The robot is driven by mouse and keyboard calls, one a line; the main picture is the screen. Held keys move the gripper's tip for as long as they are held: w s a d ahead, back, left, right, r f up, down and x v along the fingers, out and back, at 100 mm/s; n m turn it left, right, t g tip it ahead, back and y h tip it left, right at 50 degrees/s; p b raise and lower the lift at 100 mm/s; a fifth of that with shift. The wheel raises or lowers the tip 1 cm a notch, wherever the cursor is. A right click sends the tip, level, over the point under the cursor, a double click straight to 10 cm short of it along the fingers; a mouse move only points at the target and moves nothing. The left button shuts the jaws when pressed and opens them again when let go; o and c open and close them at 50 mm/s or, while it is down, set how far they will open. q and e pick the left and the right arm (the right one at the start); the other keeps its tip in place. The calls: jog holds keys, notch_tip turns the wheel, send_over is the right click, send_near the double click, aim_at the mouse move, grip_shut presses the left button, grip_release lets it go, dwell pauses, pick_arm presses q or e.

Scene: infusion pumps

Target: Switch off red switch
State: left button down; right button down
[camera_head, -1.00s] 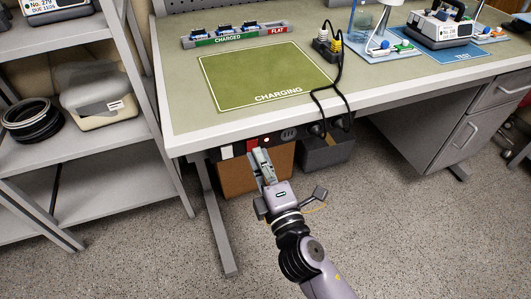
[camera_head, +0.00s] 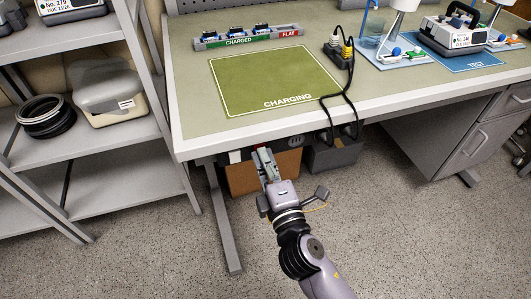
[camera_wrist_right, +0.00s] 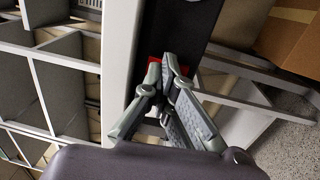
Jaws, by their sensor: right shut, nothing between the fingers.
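The red switch (camera_wrist_right: 153,62) shows in the right wrist view as a red patch on the dark strip under the bench's front edge. It is largely hidden behind my right fingertips. In the head view I cannot clearly make it out behind the bench edge and my gripper. My right gripper (camera_head: 264,153) is at the bench's front edge; its fingers are closed together and empty. In the right wrist view its fingertips (camera_wrist_right: 170,62) are right in front of the red patch; I cannot tell whether they touch it. My left gripper is out of view.
The bench's white front edge (camera_head: 225,143) overhangs the strip. A brown box (camera_head: 240,178) and a grey bin (camera_head: 335,152) stand beneath. On top are a green charging mat (camera_head: 262,82), a socket block with cables (camera_head: 341,55) and a pump (camera_head: 455,32). A grey shelf (camera_head: 85,150) stands left.

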jog(key=shift+w+r, duration=0.1)
jog(key=shift+r, duration=0.3)
jog(key=v, duration=1.2)
jog(key=shift+f, duration=0.4)
jog(key=shift+f, duration=0.1)
